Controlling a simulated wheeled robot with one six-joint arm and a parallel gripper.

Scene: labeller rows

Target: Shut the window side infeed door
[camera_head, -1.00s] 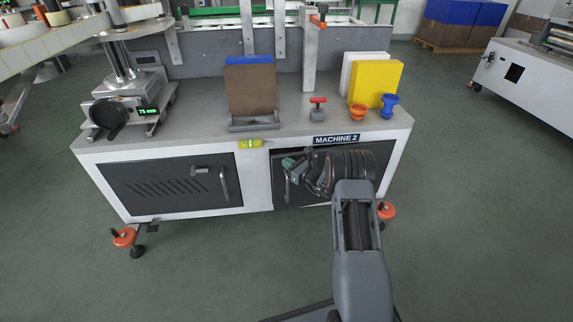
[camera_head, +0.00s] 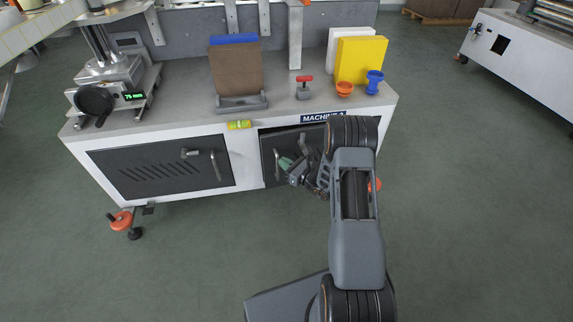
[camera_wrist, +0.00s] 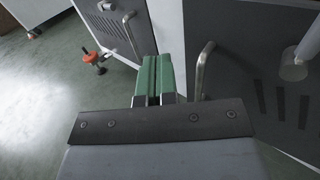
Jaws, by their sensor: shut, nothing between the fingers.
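The machine marked MACHINE 2 (camera_head: 322,117) has two dark doors in its white front. The right-hand door (camera_head: 268,148) is partly hidden behind my arm. Its upright bar handle (camera_head: 277,165) shows at its left side. I cannot tell from these views how far this door stands open. My gripper (camera_head: 286,163), with green fingertips, is shut and empty just right of that handle in the head view. In the wrist view the shut fingers (camera_wrist: 157,60) lie just left of a bar handle (camera_wrist: 202,68) on a dark slotted panel (camera_wrist: 235,65); contact is unclear.
The left door (camera_head: 130,168), with slots and its own handle (camera_head: 216,165), looks flush with the front. Orange levelling feet (camera_head: 121,221) stick out below the machine. A red-handled clamp (camera_head: 304,88) and cups stand on top. The floor in front is clear.

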